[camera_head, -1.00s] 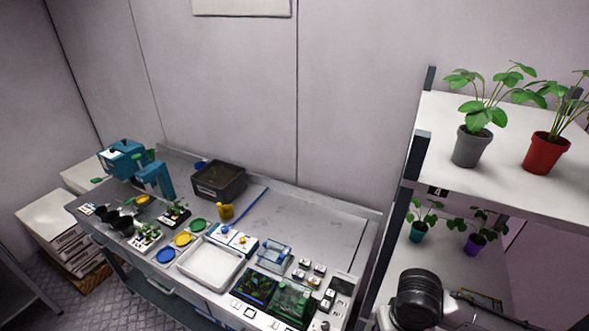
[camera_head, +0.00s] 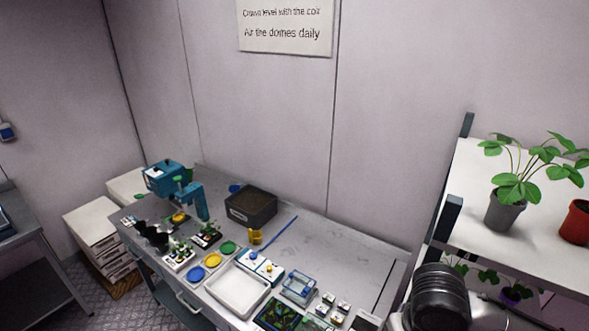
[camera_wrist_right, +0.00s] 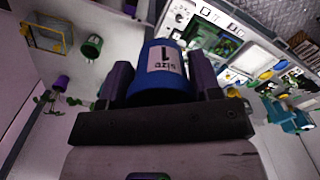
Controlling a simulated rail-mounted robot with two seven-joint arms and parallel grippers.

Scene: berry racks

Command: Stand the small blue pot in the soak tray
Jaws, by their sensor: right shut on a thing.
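The small blue pot (camera_wrist_right: 165,90) is in the right wrist view, with a white label on its side that reads upside down as size 1. My right gripper (camera_wrist_right: 162,76) is shut on it, one dark finger on each side. In the head view this gripper and the pot are not visible; only part of my right arm shows at lower right. The soak tray seems to be the shallow white tray (camera_head: 236,288) on the bench, and its visible floor is empty. The pot is held away from the bench. My left gripper is in neither view.
Blue, yellow and green discs (camera_head: 212,260) lie left of the white tray. A shelf rack (camera_head: 530,245) with potted plants rises at right.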

